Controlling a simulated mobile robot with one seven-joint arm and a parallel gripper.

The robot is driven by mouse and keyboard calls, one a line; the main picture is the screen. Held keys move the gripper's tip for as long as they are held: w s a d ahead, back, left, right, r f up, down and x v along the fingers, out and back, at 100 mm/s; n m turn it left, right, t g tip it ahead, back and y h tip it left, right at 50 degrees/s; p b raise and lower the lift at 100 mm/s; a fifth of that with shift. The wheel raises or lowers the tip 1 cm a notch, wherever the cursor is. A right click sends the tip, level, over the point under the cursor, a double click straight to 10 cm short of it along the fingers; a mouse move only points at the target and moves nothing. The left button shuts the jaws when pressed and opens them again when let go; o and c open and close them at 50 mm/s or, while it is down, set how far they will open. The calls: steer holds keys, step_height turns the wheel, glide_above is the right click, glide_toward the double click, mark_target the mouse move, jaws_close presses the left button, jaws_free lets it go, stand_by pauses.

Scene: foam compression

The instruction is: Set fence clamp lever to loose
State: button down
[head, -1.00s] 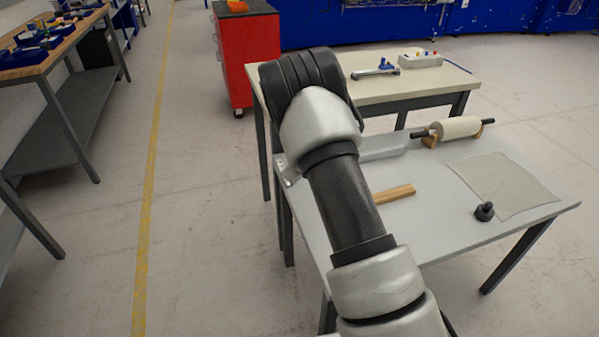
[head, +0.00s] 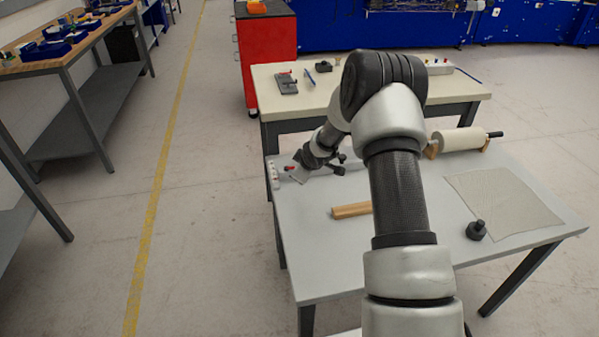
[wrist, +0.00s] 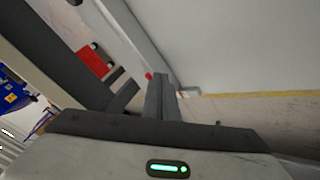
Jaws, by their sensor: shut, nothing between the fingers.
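A small red knob (head: 290,168), which looks like the clamp lever's end, shows near the left edge of the grey table beside a pale metal plate. It also shows in the wrist view (wrist: 149,76), just left of my fingertips and beside a long grey bar that looks like the fence (wrist: 137,35). My gripper (head: 338,166) is low over the left part of the table. Its fingers (wrist: 161,82) are shut and empty. I cannot tell whether they touch the knob. The lever's setting is too small to read, and my arm hides part of the fence.
A wooden block (head: 351,210) lies mid-table. A roll (head: 458,140) on wooden supports, a pale sheet (head: 503,203) and a black knobbed weight (head: 476,230) are on the right. A second table (head: 300,105) stands behind. The grey table's front (head: 340,265) is clear.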

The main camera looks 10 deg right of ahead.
steer(key=shift+w+d, duration=0.2)
steer(key=shift+d, duration=0.1)
steer(key=shift+a, duration=0.15)
steer(key=shift+w+a+b, duration=0.4)
steer(key=shift+a+b, duration=0.1)
steer(key=shift+a, duration=0.1)
steer(key=shift+f, duration=0.1)
